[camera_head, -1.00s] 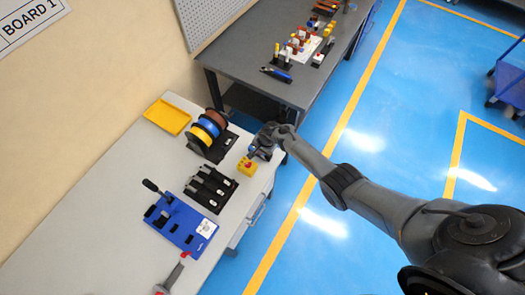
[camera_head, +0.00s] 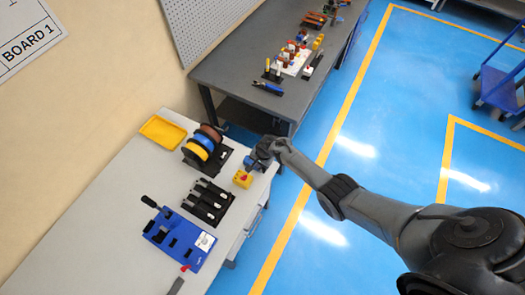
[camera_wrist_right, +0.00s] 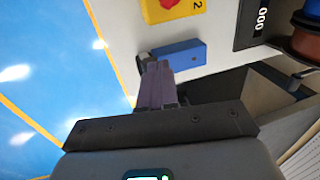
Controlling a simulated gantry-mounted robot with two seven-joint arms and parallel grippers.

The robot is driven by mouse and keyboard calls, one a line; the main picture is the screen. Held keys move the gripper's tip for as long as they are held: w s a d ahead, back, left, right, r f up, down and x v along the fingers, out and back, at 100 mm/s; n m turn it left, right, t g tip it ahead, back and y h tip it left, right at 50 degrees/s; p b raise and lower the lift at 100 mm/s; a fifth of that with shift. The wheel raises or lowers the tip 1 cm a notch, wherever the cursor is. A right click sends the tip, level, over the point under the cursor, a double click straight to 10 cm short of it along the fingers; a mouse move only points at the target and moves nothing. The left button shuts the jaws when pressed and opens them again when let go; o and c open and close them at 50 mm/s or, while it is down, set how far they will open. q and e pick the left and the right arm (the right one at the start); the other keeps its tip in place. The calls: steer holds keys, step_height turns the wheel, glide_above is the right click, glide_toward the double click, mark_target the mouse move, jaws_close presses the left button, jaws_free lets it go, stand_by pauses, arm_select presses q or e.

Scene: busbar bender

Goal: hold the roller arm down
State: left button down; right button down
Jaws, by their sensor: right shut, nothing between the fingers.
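A blue fixture (camera_head: 178,238) lies on the light bench. A lever with a black handle (camera_head: 150,202) rises at its far left corner; I cannot tell whether this is the roller arm. My right gripper (camera_head: 252,166) is at the bench's right edge, away from that fixture. In the wrist view the right fingers (camera_wrist_right: 156,72) are shut and empty. Their tips are close to a small blue block (camera_wrist_right: 179,54) with a dark end; I cannot tell whether they touch it. My left gripper is not in view.
A yellow box with a red button (camera_head: 242,179) stands near my right gripper. A yellow tray (camera_head: 162,132) is at the back. A dark table (camera_head: 228,72) stands beyond a gap.

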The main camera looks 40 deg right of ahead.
steer(key=p+v, duration=0.3)
steer(key=v, duration=0.8)
steer(key=shift+r, duration=0.35)
steer(key=shift+w, duration=0.2)
steer(key=shift+s, duration=0.1)
